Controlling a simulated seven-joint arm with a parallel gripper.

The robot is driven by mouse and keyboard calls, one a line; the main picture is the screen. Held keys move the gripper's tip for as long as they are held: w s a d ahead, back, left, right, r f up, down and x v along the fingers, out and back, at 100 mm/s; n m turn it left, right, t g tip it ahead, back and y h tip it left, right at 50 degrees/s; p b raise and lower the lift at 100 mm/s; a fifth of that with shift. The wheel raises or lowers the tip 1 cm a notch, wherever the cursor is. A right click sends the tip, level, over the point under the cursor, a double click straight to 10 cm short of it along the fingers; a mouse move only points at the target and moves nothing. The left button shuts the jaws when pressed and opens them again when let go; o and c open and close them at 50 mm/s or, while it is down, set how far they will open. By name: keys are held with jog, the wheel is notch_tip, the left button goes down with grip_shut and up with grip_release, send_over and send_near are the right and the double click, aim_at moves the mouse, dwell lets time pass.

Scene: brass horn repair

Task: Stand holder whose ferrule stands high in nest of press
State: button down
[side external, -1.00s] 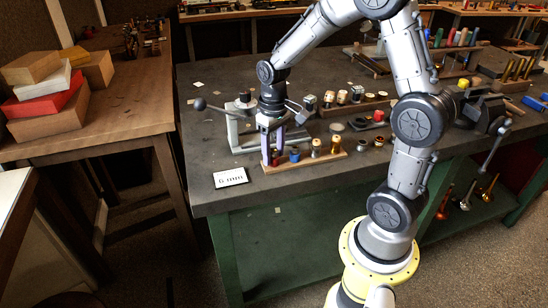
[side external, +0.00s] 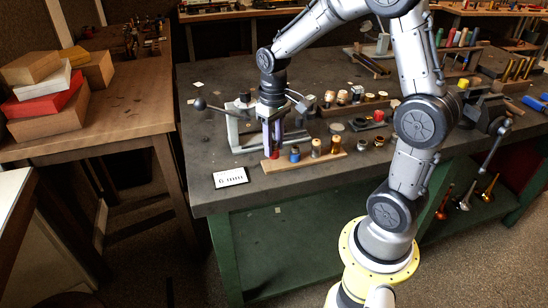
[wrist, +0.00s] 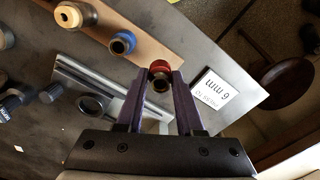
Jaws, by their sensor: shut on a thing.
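My gripper (wrist: 160,82) is shut on a red-banded holder (wrist: 159,69), its dark round open end facing the wrist camera. In the side view the gripper (side external: 273,150) holds this red holder (side external: 275,154) at the left end of the wooden rack (side external: 306,159); whether it clears the rack is hard to tell. The grey press (side external: 234,130) stands behind and left of the gripper. Its pale rail (wrist: 104,86) and a dark ring (wrist: 92,105) show in the wrist view; its nest is not clear.
The press lever ends in a black ball (side external: 200,104) at the left. A "6 mm" card (side external: 230,177) lies near the front bench edge. Loose small parts (side external: 362,145) sit right of the rack, and another rack (side external: 355,100) stands behind. Bare bench top lies left of the press.

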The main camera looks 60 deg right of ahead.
jog(key=shift+r, duration=2.6)
jog(key=w+d, duration=0.2)
jog(key=d, duration=0.4)
jog(key=w+d+r, duration=0.1)
jog(key=w+d, duration=0.1)
jog(key=d, duration=0.5)
jog(key=shift+w+r, duration=0.15)
jog(key=shift+w, duration=0.2)
jog(key=shift+f, duration=2.4)
jog(key=shift+f, duration=1.2)
